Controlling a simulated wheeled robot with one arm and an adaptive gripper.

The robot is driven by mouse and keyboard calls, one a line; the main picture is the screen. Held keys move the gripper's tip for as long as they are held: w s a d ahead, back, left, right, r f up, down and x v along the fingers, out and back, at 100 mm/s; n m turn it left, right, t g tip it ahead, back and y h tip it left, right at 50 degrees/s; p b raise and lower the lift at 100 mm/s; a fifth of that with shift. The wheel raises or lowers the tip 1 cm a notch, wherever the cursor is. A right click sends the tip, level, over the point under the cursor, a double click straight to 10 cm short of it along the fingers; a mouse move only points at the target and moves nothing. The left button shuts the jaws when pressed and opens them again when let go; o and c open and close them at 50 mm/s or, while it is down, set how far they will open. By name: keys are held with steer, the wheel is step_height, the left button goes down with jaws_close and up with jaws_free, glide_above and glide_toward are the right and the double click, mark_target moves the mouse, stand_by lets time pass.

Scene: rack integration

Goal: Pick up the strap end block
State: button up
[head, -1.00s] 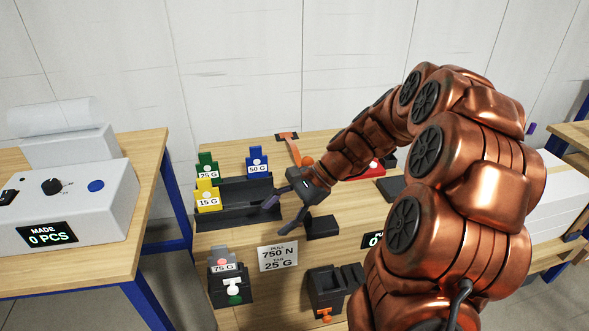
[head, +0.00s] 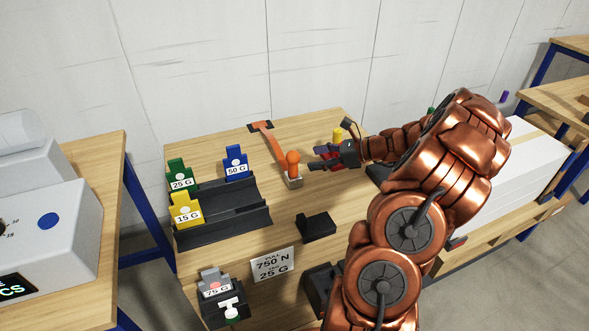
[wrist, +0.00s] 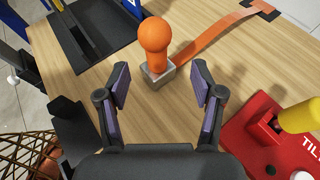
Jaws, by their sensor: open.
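The strap end block is a small grey block (head: 294,181) with an orange round-headed knob (head: 293,160) on top. It stands upright on the wooden table at the end of an orange strap (head: 269,143). In the wrist view the block (wrist: 158,75) sits just beyond and between my fingertips, with the strap (wrist: 213,44) running off to the upper right. My gripper (head: 316,158) is open and empty, to the right of the knob in the head view. In the wrist view the purple-padded fingers (wrist: 160,86) are spread on either side, apart from the block.
A black rack (head: 220,216) with green, blue and yellow weight tabs is left of the block. A small black block (head: 317,226) lies in front. A red device (wrist: 275,140) with a yellow knob is close on the right in the wrist view.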

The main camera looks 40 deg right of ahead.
mark_target(294, 160)
steer(key=x, duration=0.2)
steer(key=p+x, duration=0.1)
steer(key=x, duration=0.1)
steer(key=a+r+x, duration=0.1)
steer(key=x, duration=0.1)
steer(key=shift+w+a+f+p, duration=0.15)
steer(key=shift+w+a+p, duration=0.05)
steer(key=shift+p, duration=0.1)
steer(key=shift+w+a+f, duration=0.1)
steer(key=shift+w+f, duration=0.05)
steer(key=shift+w, duration=0.1)
jaws_close()
